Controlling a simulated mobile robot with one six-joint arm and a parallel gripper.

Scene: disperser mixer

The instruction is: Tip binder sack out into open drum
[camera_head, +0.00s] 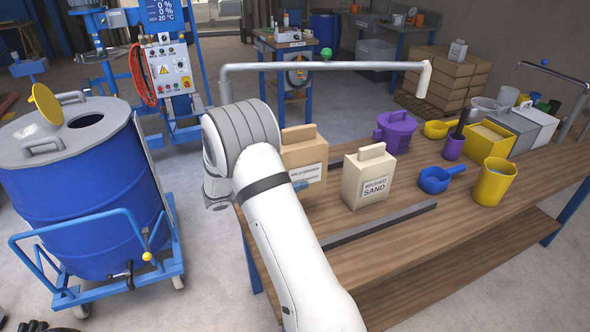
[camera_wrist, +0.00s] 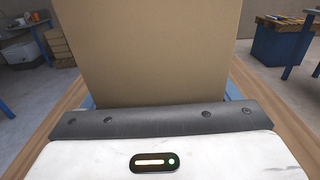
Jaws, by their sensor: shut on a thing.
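The binder sack (camera_head: 305,160) is a tan block-like bag with a raised top and a white label. It is upright at the left end of the wooden bench, partly behind my arm; I cannot tell whether its base touches the bench. In the wrist view the sack (camera_wrist: 150,50) fills the middle, close up. My gripper (camera_wrist: 160,100) is shut on it, with blue fingers showing at both sides; in the head view it is mostly hidden. The blue drum (camera_head: 85,210) stands at the left, its grey lid having a round opening (camera_head: 86,121) with a yellow flap (camera_head: 45,103) raised.
A washed sand sack (camera_head: 368,178) stands just right of the binder sack. A grey rail (camera_head: 380,225) lies in front. A pipe (camera_head: 330,66) runs above the bench's back. Blue and yellow cups and a purple pot (camera_head: 395,130) are farther right. The drum's trolley handle (camera_head: 90,225) juts forward.

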